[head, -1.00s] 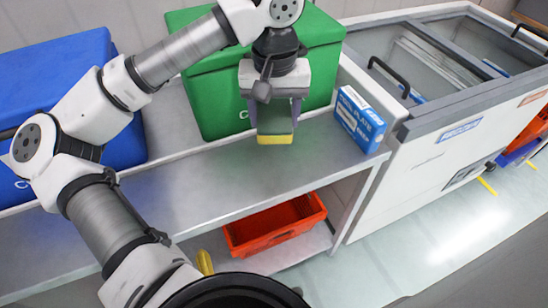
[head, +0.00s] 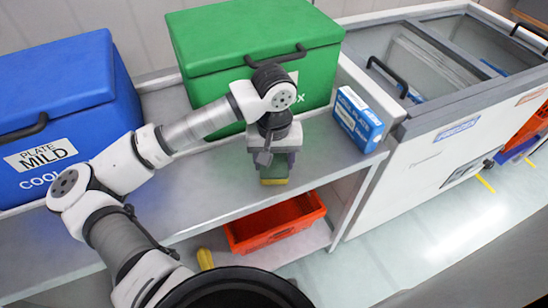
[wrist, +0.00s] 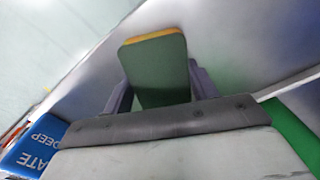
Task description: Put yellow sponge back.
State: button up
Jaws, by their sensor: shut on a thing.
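The yellow sponge (head: 274,181) has a dark green face and a yellow edge. In the head view it hangs below my gripper (head: 274,168), over the grey shelf top near its front edge. My gripper is shut on it. In the wrist view the sponge (wrist: 155,70) stands between the two fingers of my gripper (wrist: 160,88), its green face towards the camera and its yellow edge away. I cannot tell whether the sponge touches the shelf top.
A green box (head: 215,45) and a blue box (head: 60,90) stand behind on the shelf top (head: 330,165). A small blue-and-white carton (head: 358,120) stands to the right. An orange tote (head: 275,225) sits on the lower shelf. A white freezer (head: 440,150) adjoins on the right.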

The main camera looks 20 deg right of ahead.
aim_at(274, 161)
jog(key=shift+f+b, duration=0.15)
jog(key=shift+b, duration=0.15)
jog(key=o, duration=0.9)
notch_tip(274, 161, up, 12)
jog(key=shift+r+b, duration=0.2)
jog(key=shift+b, duration=0.1)
